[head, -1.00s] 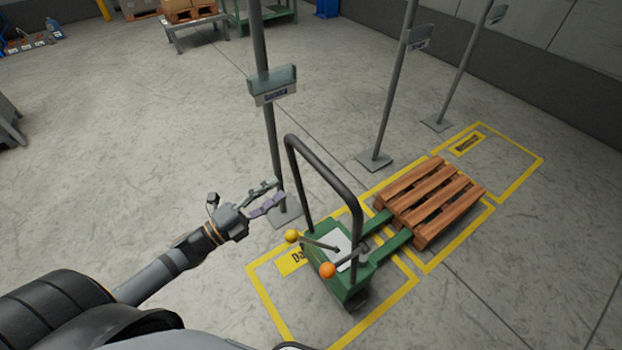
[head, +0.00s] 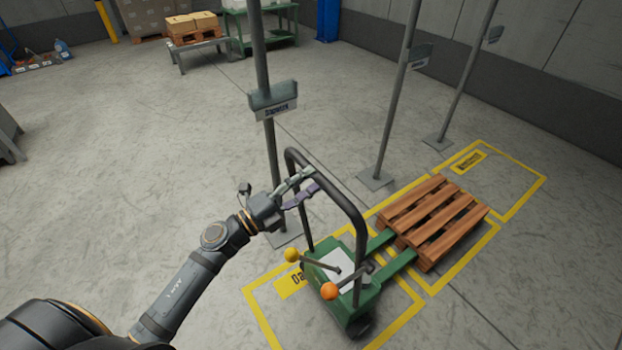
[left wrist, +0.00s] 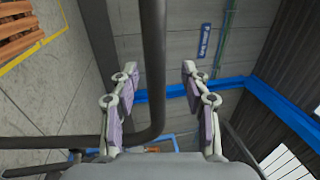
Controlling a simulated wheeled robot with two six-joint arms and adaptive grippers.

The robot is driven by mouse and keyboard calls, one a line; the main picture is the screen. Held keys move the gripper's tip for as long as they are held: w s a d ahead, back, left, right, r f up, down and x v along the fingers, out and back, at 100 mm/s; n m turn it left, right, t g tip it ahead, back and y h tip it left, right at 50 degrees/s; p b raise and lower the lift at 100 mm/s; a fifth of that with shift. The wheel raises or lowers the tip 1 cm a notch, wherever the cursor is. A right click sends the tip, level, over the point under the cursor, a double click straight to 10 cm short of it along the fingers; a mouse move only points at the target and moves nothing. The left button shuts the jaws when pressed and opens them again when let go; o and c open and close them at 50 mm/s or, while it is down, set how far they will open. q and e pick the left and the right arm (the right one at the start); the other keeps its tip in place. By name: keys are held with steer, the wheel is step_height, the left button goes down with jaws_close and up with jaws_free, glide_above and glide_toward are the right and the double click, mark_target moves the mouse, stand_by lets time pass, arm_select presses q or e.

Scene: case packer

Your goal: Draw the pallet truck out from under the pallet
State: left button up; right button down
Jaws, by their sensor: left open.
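The green pallet truck (head: 345,300) stands in the near yellow floor bay. It has a dark upright loop handle (head: 345,200) and two levers, one with a yellow knob (head: 291,255) and one with an orange knob (head: 329,291). Its forks (head: 395,262) run under the wooden pallet (head: 435,220); their far ends are hidden. My left gripper (head: 312,181) is open at the upper left part of the handle. In the left wrist view the handle bar (left wrist: 153,70) shows by the open fingers (left wrist: 158,90), nearer the left one. I cannot tell whether they touch. My right gripper is not in view.
A grey signpost (head: 264,110) stands close behind my left gripper, left of the handle. Two more posts (head: 395,110) (head: 465,75) stand along the bays. The far bay (head: 505,180) is empty. Open floor lies to the left.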

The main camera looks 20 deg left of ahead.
arm_select(q)
steer(key=shift+w+d+r, duration=0.1)
steer(key=shift+w+d, duration=0.35)
steer(key=shift+w, duration=0.05)
steer(key=c, duration=0.9)
steer(key=shift+r, duration=0.1)
jaws_close()
